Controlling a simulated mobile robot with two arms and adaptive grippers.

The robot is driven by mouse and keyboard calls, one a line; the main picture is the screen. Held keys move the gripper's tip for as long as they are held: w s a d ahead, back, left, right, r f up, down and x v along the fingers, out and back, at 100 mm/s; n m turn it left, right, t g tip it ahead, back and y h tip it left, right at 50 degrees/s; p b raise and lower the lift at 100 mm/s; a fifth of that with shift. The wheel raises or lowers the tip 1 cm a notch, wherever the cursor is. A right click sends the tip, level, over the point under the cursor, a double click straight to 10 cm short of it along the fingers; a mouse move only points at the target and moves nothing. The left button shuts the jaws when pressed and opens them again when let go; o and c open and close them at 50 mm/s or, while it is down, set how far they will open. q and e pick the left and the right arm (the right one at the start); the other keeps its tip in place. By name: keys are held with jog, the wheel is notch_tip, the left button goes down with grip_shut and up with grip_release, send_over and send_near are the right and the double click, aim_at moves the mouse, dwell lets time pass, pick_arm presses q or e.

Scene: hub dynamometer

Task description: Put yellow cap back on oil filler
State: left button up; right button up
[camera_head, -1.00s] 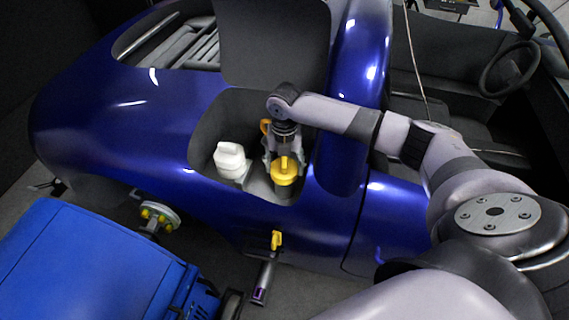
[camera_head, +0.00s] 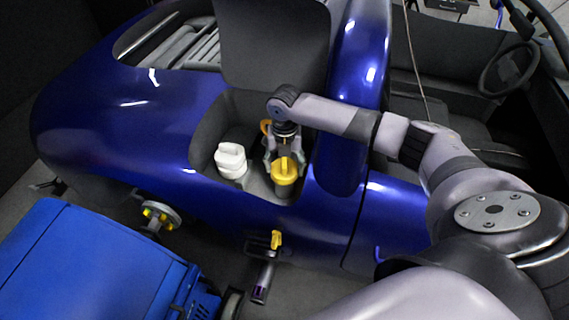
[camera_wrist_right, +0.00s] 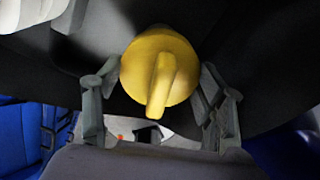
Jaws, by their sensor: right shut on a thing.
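The yellow cap (camera_head: 285,171), round with a raised grip bar, is in the open bay of the blue car body in the head view. It sits over a dark grey cylindrical neck (camera_head: 283,189), the apparent oil filler. I cannot tell whether it is seated or just above. My right gripper (camera_head: 284,155) reaches down from above and is shut on the cap. In the right wrist view the cap (camera_wrist_right: 160,68) lies between my two fingers, which hide little of it. The filler neck is hidden there. My left gripper is not in view.
A white-capped container (camera_head: 231,160) stands left of the filler. The raised dark lid (camera_head: 275,45) stands behind the bay. A blue cart (camera_head: 90,265) and a wheel hub (camera_head: 158,215) are at lower left.

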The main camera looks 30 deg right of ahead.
aim_at(284, 161)
jog(key=shift+f, duration=0.55)
dwell(0.5)
jog(key=o, duration=0.9)
jog(key=shift+r, duration=0.1)
notch_tip(284, 161, up, 11)
jog(key=p, duration=1.1)
jog(key=shift+a, duration=0.1)
